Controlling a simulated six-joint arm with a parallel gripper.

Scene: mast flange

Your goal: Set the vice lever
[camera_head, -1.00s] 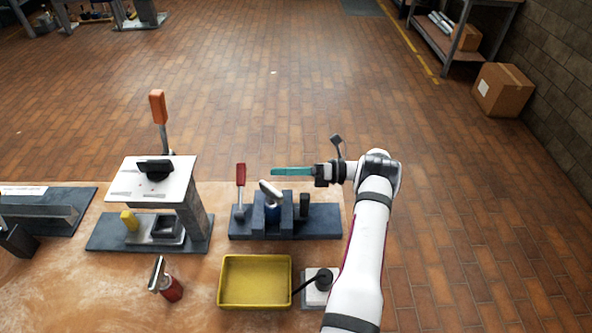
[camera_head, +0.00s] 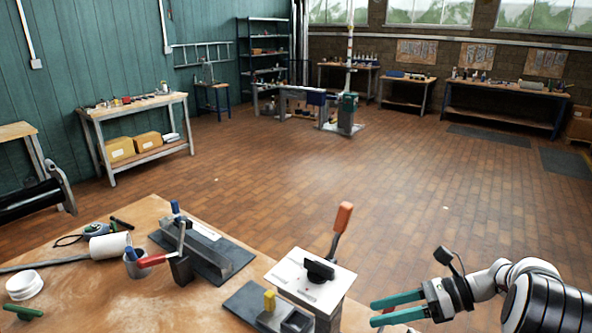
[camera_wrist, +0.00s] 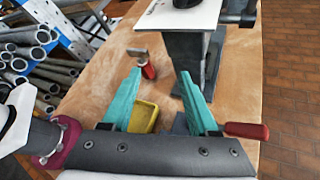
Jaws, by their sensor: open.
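My gripper (camera_head: 373,312) has two teal fingers, spread apart with nothing between them. It is at the lower right of the head view, to the right of the white-topped fixture. In the wrist view my gripper (camera_wrist: 160,72) is open above the bench. A red handle (camera_wrist: 246,130) shows just right of the right finger's base there; I cannot tell for sure that it is the vice lever. The head view does not show the blue-and-grey vice now.
The white-topped fixture (camera_head: 306,276) has an upright orange-handled lever (camera_head: 340,222). A grey fixture (camera_head: 212,250) and a red-handled item (camera_head: 155,260) stand further left.

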